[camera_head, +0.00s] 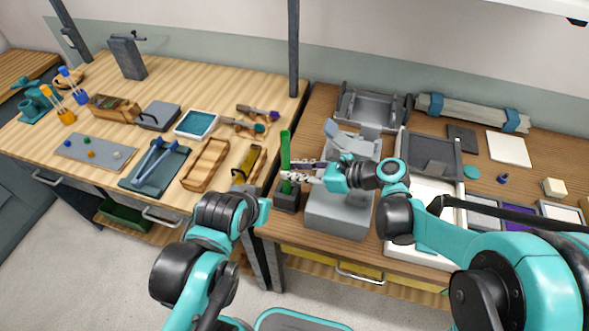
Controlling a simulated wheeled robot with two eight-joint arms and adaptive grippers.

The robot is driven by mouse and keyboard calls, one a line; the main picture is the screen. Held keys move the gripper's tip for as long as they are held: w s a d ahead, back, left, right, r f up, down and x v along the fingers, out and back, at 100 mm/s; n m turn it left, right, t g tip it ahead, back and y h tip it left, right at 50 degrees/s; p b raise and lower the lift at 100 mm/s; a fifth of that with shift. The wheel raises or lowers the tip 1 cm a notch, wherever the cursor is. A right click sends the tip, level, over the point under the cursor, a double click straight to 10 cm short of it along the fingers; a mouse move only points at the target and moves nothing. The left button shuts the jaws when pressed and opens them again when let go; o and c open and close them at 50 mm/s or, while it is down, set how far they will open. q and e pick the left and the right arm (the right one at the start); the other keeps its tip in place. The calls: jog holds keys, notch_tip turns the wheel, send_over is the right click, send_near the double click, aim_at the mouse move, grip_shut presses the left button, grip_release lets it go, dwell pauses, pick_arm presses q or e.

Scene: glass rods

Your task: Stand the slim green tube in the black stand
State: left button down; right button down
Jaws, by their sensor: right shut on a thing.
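The slim green tube (285,150) stands upright near the left edge of the right-hand table. The black stand (287,202) is directly below it on the table. The tube's lower end is at the stand's top; I cannot tell whether it is inside the opening or just above it. My right gripper (288,176) comes in from the right and is shut on the lower part of the tube.
A grey box-shaped device (338,212) stands close to the right of the black stand. A white tray (432,191) lies further right. A gap separates this table from the left table, where a yellow-and-black tool (249,163) lies near the edge. A dark post rises behind.

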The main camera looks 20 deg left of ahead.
jog(key=shift+f, duration=0.2)
jog(key=c, duration=1.3)
grip_release()
jog(key=shift+d, duration=0.1)
jog(key=v, duration=1.1)
jog(key=shift+s+d+r, duration=0.1)
jog(key=shift+d+r, duration=0.1)
jog(key=shift+d, duration=0.15)
